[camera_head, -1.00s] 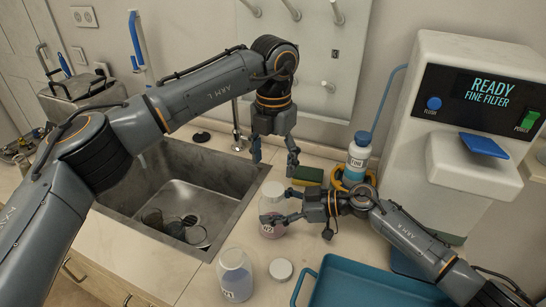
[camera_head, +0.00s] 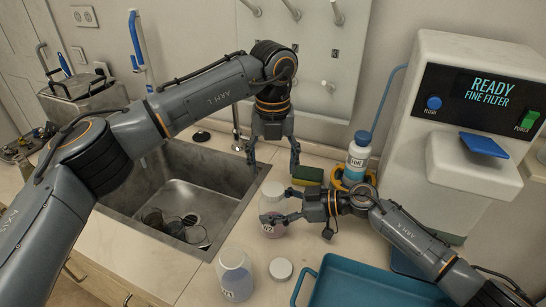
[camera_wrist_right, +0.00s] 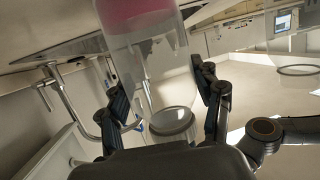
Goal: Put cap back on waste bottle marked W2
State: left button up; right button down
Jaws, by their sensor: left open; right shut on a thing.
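The waste bottle (camera_head: 272,231), with a label that seems to read W2 and pinkish liquid low inside, stands upright by the sink's right edge. A whitish top (camera_head: 273,188) shows on it and looks like a cap; how well it is seated I cannot tell. My right gripper (camera_head: 279,207) is shut around the bottle from the right. In the right wrist view, the bottle (camera_wrist_right: 150,75) is between the fingers (camera_wrist_right: 168,100), with a pale disc at its neck end. My left gripper (camera_head: 273,166) is open and empty above the bottle top, its fingers spread to either side.
A second clear bottle (camera_head: 235,278) stands in front, with a loose white cap (camera_head: 281,269) beside it. A blue tray (camera_head: 375,290) lies front right. A sponge (camera_head: 307,175) and blue-white bottle (camera_head: 358,155) stand behind; the sink (camera_head: 190,185) holds glassware.

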aim_at(273, 189)
pick_arm(q)
notch_tip(273, 189, down, 7)
jog(key=shift+r, duration=0.2)
pick_arm(e)
jog(key=shift+f, duration=0.1)
pick_arm(q)
jog(key=shift+c, duration=0.4)
jog(key=c, duration=1.1)
jog(key=m, duration=0.7)
jog(key=shift+c, duration=0.3)
jog(key=m, duration=0.8)
jog(key=o, duration=1.4)
notch_tip(273, 189, up, 12)
